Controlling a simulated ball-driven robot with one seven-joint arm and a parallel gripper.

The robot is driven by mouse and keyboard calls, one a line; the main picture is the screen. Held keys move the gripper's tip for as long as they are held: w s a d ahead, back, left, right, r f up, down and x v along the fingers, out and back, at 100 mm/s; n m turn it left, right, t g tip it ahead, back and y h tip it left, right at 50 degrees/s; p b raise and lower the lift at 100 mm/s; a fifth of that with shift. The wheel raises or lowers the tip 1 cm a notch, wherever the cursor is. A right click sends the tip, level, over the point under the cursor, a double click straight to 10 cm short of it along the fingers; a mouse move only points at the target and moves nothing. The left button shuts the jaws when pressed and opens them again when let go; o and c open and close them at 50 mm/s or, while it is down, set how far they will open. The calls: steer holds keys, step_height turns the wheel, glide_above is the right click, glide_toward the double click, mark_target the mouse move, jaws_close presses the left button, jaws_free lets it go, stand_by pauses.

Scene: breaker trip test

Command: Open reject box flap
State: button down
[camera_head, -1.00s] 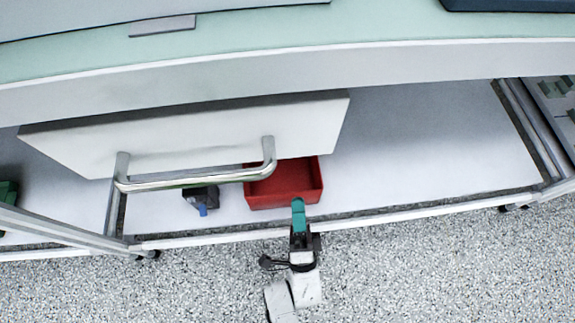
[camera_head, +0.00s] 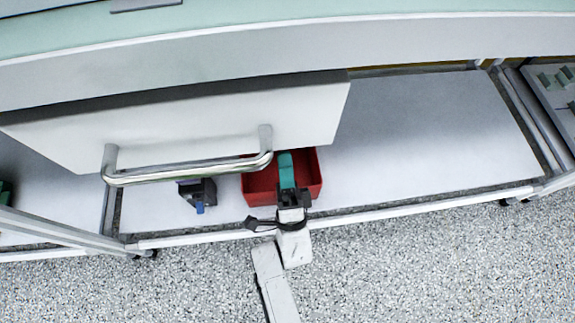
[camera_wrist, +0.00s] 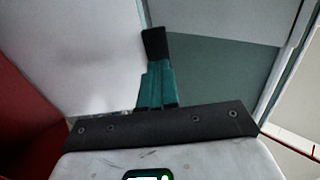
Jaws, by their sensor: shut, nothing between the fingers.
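A red open-topped box (camera_head: 258,192) sits on the white lower shelf, below the right end of a chrome handle. I cannot make out a separate flap on it. A white panel (camera_head: 220,118) with the chrome bar handle (camera_head: 190,175) hangs above, covering the box's back left part. My gripper (camera_head: 286,158), with teal fingers, reaches over the box from the front, right of the handle; contact cannot be told. In the wrist view my fingers (camera_wrist: 154,45) are together with black tips and nothing between them. A red surface (camera_wrist: 30,125) fills the left of that view.
A small dark device (camera_head: 198,191) with a blue part stands on the shelf left of the red box. The shelf (camera_head: 430,130) is clear to the right. A metal rail (camera_head: 400,206) runs along its front edge. The pale green worktop (camera_head: 300,12) lies above.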

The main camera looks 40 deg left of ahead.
steer(key=shift+x, duration=1.05)
steer(key=w+a+r+h+p, duration=0.1)
steer(key=r+p, duration=0.1)
steer(key=p, duration=0.1)
steer(key=w+a+r+g+h+p, duration=0.1)
steer(key=a+r+p, duration=0.1)
steer(key=p, duration=0.2)
steer(key=w+a+r+g+h+p, duration=0.1)
steer(key=w+r+p, duration=0.1)
steer(key=p, duration=0.2)
steer(key=shift+a+r, duration=0.2)
steer(key=shift+r, duration=0.15)
steer(key=w+a+r+g+h+p, duration=0.1)
steer(key=w+a+g+h+p, duration=0.1)
steer(key=w+a+p, duration=0.2)
steer(key=shift+w+a+r+h, duration=0.35)
steer(key=shift+w+a+h, duration=0.1)
steer(key=shift+a, duration=0.5)
